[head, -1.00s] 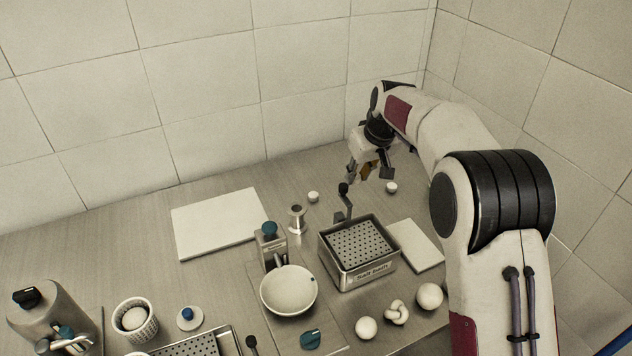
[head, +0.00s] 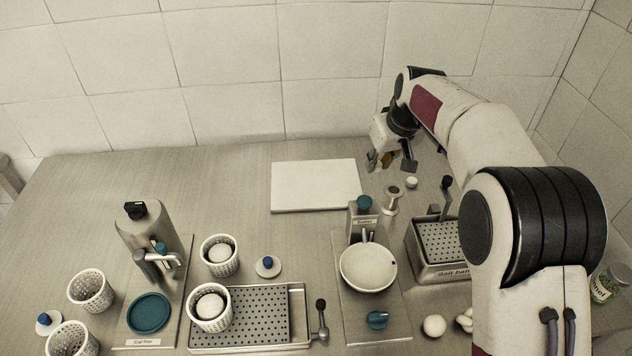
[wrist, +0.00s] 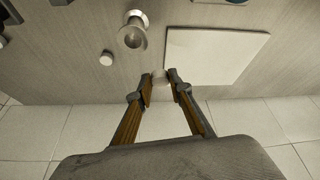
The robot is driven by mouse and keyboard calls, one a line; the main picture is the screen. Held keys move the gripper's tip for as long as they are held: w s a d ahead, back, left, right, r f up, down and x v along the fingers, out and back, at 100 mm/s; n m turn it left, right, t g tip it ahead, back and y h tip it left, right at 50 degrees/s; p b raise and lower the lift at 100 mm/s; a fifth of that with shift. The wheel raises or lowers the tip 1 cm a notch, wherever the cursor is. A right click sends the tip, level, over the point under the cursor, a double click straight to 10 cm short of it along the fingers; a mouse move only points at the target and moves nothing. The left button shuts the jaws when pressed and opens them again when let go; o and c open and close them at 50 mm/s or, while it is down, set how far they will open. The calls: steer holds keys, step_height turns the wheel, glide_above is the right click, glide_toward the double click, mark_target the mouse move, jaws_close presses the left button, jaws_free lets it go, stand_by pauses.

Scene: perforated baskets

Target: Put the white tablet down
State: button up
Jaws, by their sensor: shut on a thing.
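My gripper (wrist: 160,78) is shut on a small white tablet (wrist: 159,76), which shows between the fingertips in the wrist view. In the head view my gripper (head: 390,163) is over the back of the counter, behind the metal funnel-topped cup (head: 391,198). The held tablet cannot be made out there, and its height above the counter is unclear. A second white tablet (head: 412,182) sits on the counter behind and right of that cup. It also shows in the wrist view (wrist: 106,58), apart from the fingers.
A flat white board (head: 316,186) lies just left of my gripper. A salt-bath basin (head: 440,268) with a perforated insert stands to the right. A white bowl (head: 368,268) is in front. Perforated baskets (head: 220,262) stand at left. Bare counter lies left of the board.

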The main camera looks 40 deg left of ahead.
steer(key=n, duration=0.1)
glide_above(329, 197)
steer(key=s, duration=0.1)
steer(key=shift+w+d+r+m, duration=0.1)
steer(key=shift+d+r+m, duration=0.3)
steer(key=shift+d+r, duration=0.15)
steer(key=shift+f, duration=0.1)
steer(key=shift+f, duration=2.45)
steer(key=shift+f, duration=2.5)
steer(key=shift+f, duration=0.1)
